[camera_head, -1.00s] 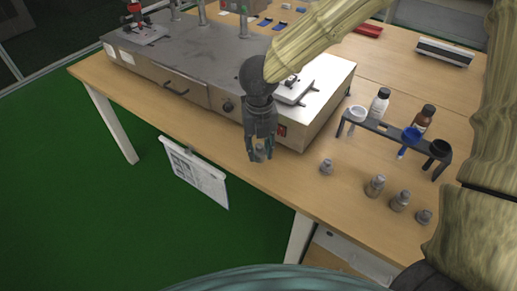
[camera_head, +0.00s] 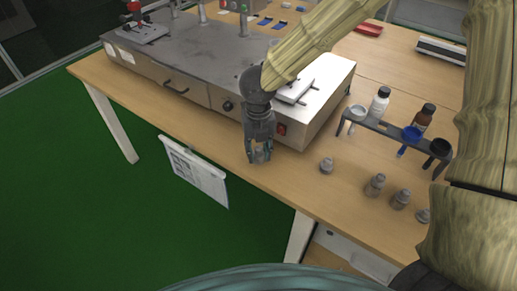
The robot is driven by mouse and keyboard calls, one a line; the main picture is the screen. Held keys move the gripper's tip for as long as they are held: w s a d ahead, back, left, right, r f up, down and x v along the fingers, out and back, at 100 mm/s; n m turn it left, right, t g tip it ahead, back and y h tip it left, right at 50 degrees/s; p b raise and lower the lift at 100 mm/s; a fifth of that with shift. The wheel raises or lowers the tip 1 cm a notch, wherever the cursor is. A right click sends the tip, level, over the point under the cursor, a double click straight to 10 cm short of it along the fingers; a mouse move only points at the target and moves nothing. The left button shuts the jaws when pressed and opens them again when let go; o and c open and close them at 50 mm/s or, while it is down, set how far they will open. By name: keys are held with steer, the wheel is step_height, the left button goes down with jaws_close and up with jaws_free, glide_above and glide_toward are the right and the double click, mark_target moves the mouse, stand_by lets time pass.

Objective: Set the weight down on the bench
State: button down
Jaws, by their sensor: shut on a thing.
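My gripper (camera_head: 259,153) points down over the front edge of the wooden bench (camera_head: 230,143), in front of the grey metal machine. It is shut on a small grey weight (camera_head: 261,157), which shows between the fingertips. The weight is at or just above the bench top; I cannot tell whether it touches.
The metal machine (camera_head: 200,80) with a red switch stands close behind my gripper. A dark rack (camera_head: 390,133) with bottles and funnels stands to the right. A paper sheet (camera_head: 195,172) hangs from the bench's front edge. Bare bench lies between my gripper and the nearest weight.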

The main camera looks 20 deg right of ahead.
mark_target(258, 148)
steer(key=c, duration=1.1)
jaws_free()
steer(key=shift+o, duration=0.2)
steer(key=shift+r, duration=0.1)
step_height(258, 148, up, 12)
steer(key=p, duration=0.1)
